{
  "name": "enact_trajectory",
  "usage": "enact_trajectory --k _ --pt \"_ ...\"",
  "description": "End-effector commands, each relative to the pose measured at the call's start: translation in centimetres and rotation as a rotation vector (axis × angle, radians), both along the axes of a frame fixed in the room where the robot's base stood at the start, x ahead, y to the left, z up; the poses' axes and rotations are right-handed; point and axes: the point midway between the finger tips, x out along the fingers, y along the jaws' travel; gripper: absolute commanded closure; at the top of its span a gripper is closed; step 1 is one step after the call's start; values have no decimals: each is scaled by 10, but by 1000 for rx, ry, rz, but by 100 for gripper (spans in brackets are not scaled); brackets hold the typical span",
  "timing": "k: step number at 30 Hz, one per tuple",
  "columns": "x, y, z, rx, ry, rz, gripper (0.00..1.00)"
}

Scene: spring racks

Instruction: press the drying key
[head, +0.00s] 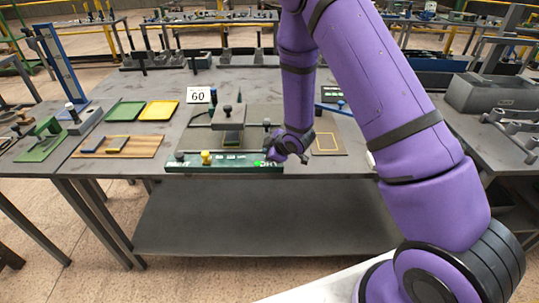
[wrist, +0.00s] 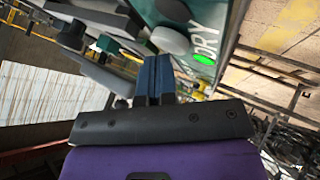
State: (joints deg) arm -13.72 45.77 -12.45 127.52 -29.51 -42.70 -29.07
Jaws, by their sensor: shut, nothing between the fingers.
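A green control panel (head: 235,168) runs along the front edge of the table, with a yellow knob (head: 206,157) on it. The wrist view shows its white DRY label (wrist: 208,35) beside a lit green lamp (wrist: 204,59). A pale grey round key (wrist: 169,40) sits next to that label, with a dark round knob (wrist: 172,10) beyond it. My gripper (head: 277,154) is at the panel's right end and hides part of it. Its blue fingers (wrist: 154,60) are shut and empty, tips close to the grey key. I cannot tell whether they touch it.
A grey press-like fixture (head: 229,118) stands behind the panel, near a white card reading 60 (head: 198,96). Green (head: 125,110) and yellow (head: 159,110) trays and a wooden board (head: 120,147) lie to the left.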

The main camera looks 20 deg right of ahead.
Motion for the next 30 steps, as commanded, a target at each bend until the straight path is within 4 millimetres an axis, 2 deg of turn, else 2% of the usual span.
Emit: enact_trajectory --k 13,25,30 --pt "0 0 18 0 0 0 100" --pt "0 0 22 0 0 0 100" --pt "0 0 35 1 -1 -1 100"
